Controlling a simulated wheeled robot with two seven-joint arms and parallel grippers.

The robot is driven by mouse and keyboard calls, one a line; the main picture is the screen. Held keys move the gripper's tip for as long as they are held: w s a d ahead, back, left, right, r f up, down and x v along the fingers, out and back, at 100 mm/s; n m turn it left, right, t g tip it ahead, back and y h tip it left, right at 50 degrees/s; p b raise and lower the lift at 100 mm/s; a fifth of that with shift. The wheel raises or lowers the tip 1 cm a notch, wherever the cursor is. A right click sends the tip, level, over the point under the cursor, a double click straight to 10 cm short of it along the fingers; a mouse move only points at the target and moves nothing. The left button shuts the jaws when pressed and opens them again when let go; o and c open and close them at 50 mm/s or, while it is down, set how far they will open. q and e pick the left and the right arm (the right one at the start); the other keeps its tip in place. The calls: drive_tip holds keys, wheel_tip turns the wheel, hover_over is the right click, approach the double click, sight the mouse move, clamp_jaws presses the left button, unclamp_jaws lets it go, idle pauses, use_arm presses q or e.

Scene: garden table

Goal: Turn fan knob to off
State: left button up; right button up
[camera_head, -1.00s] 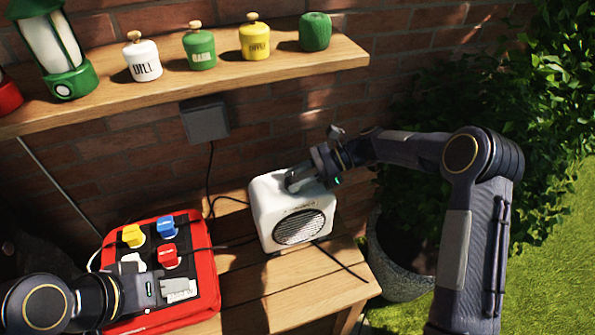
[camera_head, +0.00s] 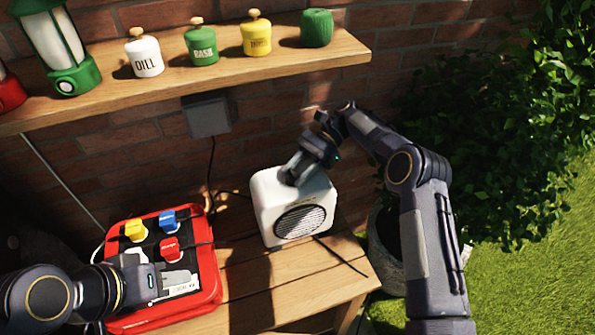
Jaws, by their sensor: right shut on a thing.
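The fan (camera_head: 264,208) is a white box with a round dark grille, standing on the wooden table under the shelf. My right gripper (camera_head: 289,177) reaches down onto the top of the fan and is shut on the knob there. The fingers hide the knob, so its setting cannot be read. My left gripper (camera_head: 188,281) is low over the front part of a red tray-like panel (camera_head: 213,262). Its fingers are small and seen from above, so I cannot tell if they are open.
The panel carries yellow (camera_head: 135,230), blue (camera_head: 167,221) and red (camera_head: 169,249) plugs or blocks. A shelf (camera_head: 330,55) above holds jars and a green lantern (camera_head: 75,79). A potted bush (camera_head: 500,140) stands right. Bare table lies in front of the fan.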

idle(0.3)
drive_tip(key=o, duration=1)
drive_tip(key=shift+r, duration=0.55)
drive_tip(key=s+r+b, duration=0.1)
drive_tip(key=s+r, duration=0.3)
drive_tip(key=s+r+b, duration=0.2)
drive_tip(key=s+r, duration=0.2)
drive_tip(key=s, duration=0.1)
drive_tip(key=s+r+b, duration=0.1)
drive_tip(key=s+r, duration=0.3)
drive_tip(key=s, duration=0.1)
drive_tip(key=shift+a, duration=0.25)
